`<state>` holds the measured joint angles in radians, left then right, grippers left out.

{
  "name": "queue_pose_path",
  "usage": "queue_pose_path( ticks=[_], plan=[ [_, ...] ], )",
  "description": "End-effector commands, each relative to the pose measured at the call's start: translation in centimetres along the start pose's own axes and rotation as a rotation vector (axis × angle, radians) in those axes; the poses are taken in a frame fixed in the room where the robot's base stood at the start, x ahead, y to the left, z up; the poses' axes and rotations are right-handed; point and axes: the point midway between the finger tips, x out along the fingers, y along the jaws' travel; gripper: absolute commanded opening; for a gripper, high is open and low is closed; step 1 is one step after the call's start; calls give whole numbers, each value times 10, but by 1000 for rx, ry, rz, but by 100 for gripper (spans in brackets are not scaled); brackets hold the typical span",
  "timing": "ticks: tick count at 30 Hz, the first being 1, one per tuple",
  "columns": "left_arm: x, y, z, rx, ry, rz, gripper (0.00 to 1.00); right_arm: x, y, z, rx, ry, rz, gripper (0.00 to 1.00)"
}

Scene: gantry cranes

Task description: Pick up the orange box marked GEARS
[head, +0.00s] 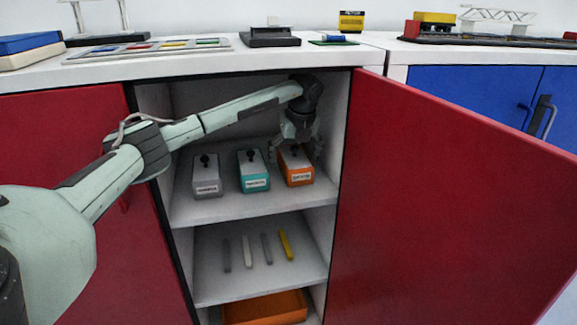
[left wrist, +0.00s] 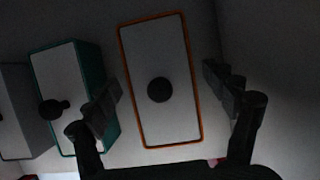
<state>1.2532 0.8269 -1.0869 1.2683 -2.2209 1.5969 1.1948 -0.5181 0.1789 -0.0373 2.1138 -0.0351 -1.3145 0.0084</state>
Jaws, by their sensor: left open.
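The orange box (head: 298,174) stands on the upper shelf inside the open cabinet, rightmost of three boxes. It has a white label on its front, too small to read surely, and a dark knob on its pale top. In the left wrist view the orange-rimmed box (left wrist: 170,115) lies between the fingers, seen from above. My left gripper (head: 296,153) is open over the box, fingers pointing down, one on either side of it. In the left wrist view the open fingers (left wrist: 170,105) show gaps to the box. My right gripper is not in view.
A teal box (head: 253,177) stands close to the left of the orange one, and a grey box (head: 206,180) further left. The cabinet's side wall is close on the right. The red door (head: 450,190) stands open. Bars lie on the lower shelf (head: 215,285).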

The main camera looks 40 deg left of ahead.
Motion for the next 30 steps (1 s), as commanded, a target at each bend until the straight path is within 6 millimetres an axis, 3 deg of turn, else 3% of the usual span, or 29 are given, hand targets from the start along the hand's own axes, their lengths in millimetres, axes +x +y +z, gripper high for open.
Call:
queue_pose_path(
  ticks=[7,24,30],
  plan=[
    [0,-1,-1,1,0,0,84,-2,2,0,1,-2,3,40],
    [0,-1,-1,0,1,0,15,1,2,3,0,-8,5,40],
    [-1,-1,0,0,-1,-2,14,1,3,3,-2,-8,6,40]
  ],
)
